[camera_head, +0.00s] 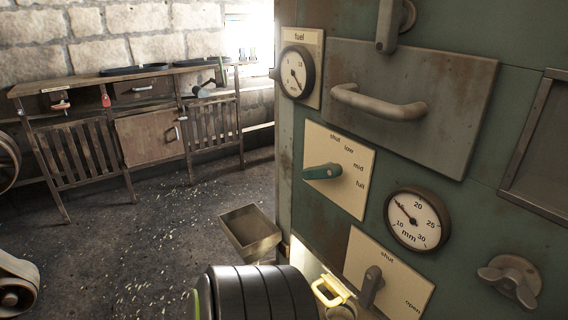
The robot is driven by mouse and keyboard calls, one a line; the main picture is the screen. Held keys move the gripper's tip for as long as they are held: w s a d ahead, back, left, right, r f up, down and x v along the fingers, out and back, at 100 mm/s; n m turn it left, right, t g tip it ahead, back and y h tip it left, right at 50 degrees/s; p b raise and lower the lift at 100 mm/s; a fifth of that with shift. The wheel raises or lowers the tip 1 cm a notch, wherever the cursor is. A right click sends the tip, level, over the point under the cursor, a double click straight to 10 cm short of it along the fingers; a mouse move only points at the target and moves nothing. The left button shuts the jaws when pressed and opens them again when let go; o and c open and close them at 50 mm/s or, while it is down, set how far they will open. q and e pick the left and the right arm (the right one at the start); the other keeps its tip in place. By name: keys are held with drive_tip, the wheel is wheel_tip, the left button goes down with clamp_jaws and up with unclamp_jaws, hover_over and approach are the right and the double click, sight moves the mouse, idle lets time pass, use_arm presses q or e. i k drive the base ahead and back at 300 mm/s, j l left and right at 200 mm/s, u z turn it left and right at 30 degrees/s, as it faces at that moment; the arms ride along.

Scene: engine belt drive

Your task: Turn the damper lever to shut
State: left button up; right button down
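Two levers show on the green panel, and no readable label says damper. The lower, grey lever (371,286) sits on a cream plate (400,279) marked "shut" at the top and "open" at lower right. It stands roughly upright in the picture, its upper end just below and left of the word "shut"; I cannot tell its exact setting. The upper lever, with a teal handle (321,172), is on a plate (340,202) marked shut, low, mid and full; its handle points left. I cannot make out either gripper in this view.
A fuel gauge (297,72), a door with a bar handle (378,103), an mm gauge (416,220) and a grey knob (511,277) crowd the panel. An open box (250,231) stands left of it.

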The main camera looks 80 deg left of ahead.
sight(329, 169)
drive_tip(key=u, duration=2.2)
drive_tip(key=k+l+z, duration=0.2)
drive_tip(key=l, duration=0.25)
drive_tip(key=i, duration=0.1)
